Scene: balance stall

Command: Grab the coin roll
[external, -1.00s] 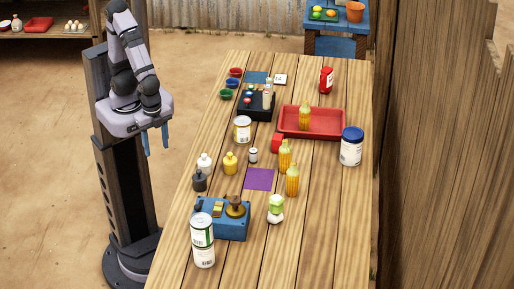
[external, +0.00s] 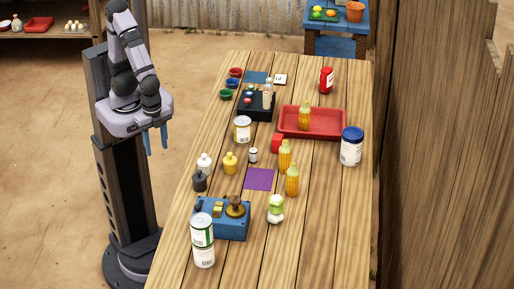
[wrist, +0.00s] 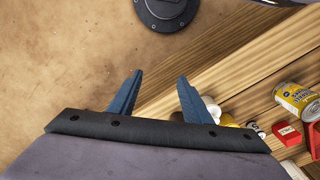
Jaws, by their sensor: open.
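I cannot tell for certain which thing is the coin roll. A small white cylinder with a dark end (external: 253,155) stands mid-table. A blue tray (external: 238,228) near the front holds small yellow pieces (external: 217,210) and a brown knobbed piece (external: 235,206). A black tray (external: 255,112) farther back holds small coloured pieces. My gripper (external: 157,143) hangs left of the table, well away from all of these. Its two blue fingers are apart with nothing between them; the gap also shows in the wrist view (wrist: 160,80).
The purple mat (external: 258,179) is bare.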

